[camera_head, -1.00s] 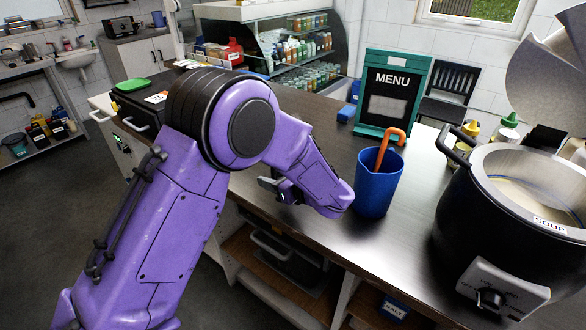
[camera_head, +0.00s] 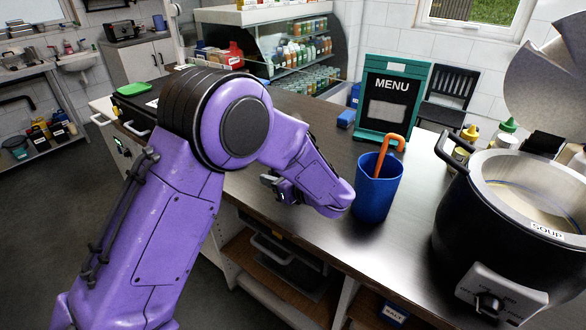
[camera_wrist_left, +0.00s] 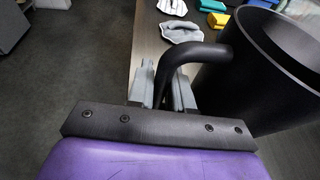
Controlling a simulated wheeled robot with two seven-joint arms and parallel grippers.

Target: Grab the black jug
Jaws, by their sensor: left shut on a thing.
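The black jug (camera_wrist_left: 250,85) fills the right of the left wrist view, with its open rim toward the upper right. Its curved black handle (camera_wrist_left: 200,52) comes down between the two grey fingers of my left gripper (camera_wrist_left: 164,88), which is shut on it. In the head view, my left gripper (camera_head: 272,184) shows only in part beside my purple forearm, over the counter's front edge. I cannot make out the jug there; my arm covers that area. My right gripper is in neither view.
A blue container (camera_head: 377,192) with an orange-handled tool stands on the dark counter (camera_head: 325,245) just right of my wrist. A large soup pot (camera_head: 465,215) stands further right. A menu board (camera_head: 391,97) stands behind. Light-coloured pieces (camera_wrist_left: 182,32) lie beyond the handle.

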